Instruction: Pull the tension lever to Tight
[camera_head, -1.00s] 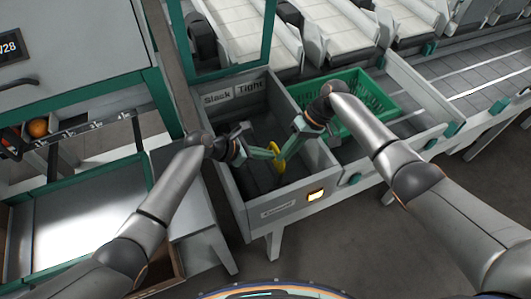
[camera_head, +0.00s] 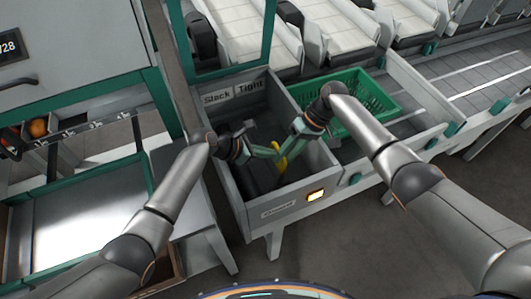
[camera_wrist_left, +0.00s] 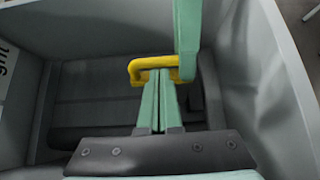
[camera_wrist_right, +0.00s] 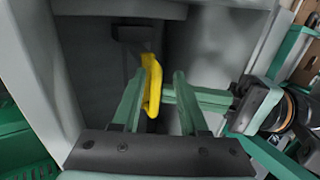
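The tension lever's yellow handle (camera_head: 281,161) is inside the grey bin, in front of and to the right of the Slack (camera_head: 217,97) and Tight (camera_head: 250,87) labels on the back wall. My left gripper (camera_wrist_left: 160,80) has its fingers together, with tips at the yellow loop (camera_wrist_left: 150,64); contact is unclear. A dark lever part (camera_wrist_right: 133,38) joins the handle. The lever's base is mostly hidden. In the head view both grippers (camera_head: 268,151) (camera_head: 290,143) meet at the handle.
The bin's grey walls (camera_head: 232,195) closely surround both grippers. A green crate (camera_head: 375,92) stands to the right, below white chutes (camera_head: 330,40). A metal tray table (camera_head: 85,220) is at left.

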